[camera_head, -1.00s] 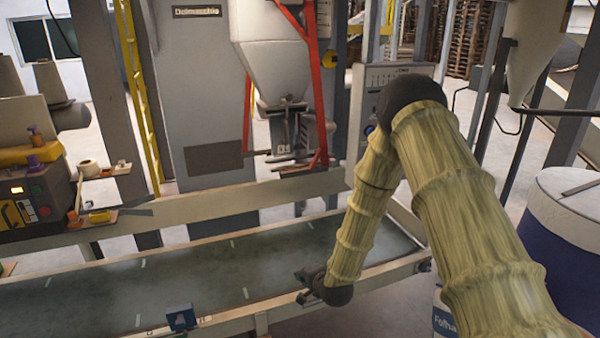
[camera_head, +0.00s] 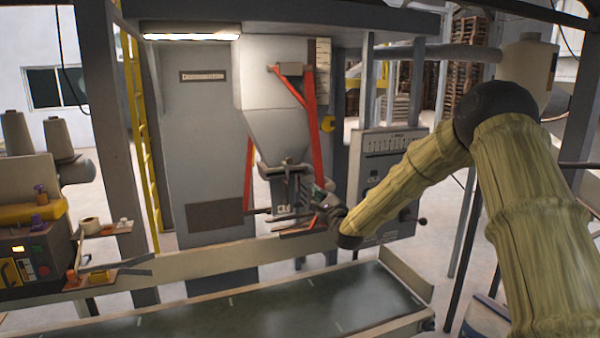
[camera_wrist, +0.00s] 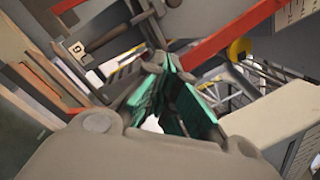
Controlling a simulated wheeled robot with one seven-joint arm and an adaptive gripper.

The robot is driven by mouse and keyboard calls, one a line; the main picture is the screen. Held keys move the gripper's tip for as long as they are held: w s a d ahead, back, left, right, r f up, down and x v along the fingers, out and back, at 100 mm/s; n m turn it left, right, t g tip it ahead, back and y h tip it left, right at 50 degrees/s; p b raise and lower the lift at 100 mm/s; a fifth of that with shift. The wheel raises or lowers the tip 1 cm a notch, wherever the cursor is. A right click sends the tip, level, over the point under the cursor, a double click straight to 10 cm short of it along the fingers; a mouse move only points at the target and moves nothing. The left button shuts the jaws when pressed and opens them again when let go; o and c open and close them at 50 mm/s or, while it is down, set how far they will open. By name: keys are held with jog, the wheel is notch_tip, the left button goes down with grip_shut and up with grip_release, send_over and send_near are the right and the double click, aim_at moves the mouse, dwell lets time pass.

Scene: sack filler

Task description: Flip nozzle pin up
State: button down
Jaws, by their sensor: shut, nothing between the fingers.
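The filler nozzle (camera_head: 287,183) hangs under the grey hopper (camera_head: 278,132), between red struts. My gripper (camera_head: 319,193) is just to the right of the nozzle at about its height; I cannot tell whether it touches it. In the wrist view my gripper's green-padded fingers (camera_wrist: 163,62) come together at the tips with nothing between them. Beyond the tips, dark metal bars and brackets of the nozzle area show, with a rod (camera_wrist: 115,34) at the upper left. I cannot tell for certain which part is the nozzle pin, or how it is set.
A red strut (camera_head: 313,125) stands close behind my gripper. The conveyor (camera_head: 250,318) runs below with an empty belt. A grey control panel (camera_head: 385,165) stands to the right, partly behind my arm.

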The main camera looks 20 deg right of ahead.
aim_at(288, 169)
jog(key=w+a+r+p, duration=0.3)
jog(key=w+p, duration=0.4)
jog(key=w, duration=0.3)
jog(key=shift+w+r, duration=0.2)
jog(key=shift+r, duration=0.45)
jog(key=shift+d+b, duration=0.1)
jog(key=shift+b, duration=0.9)
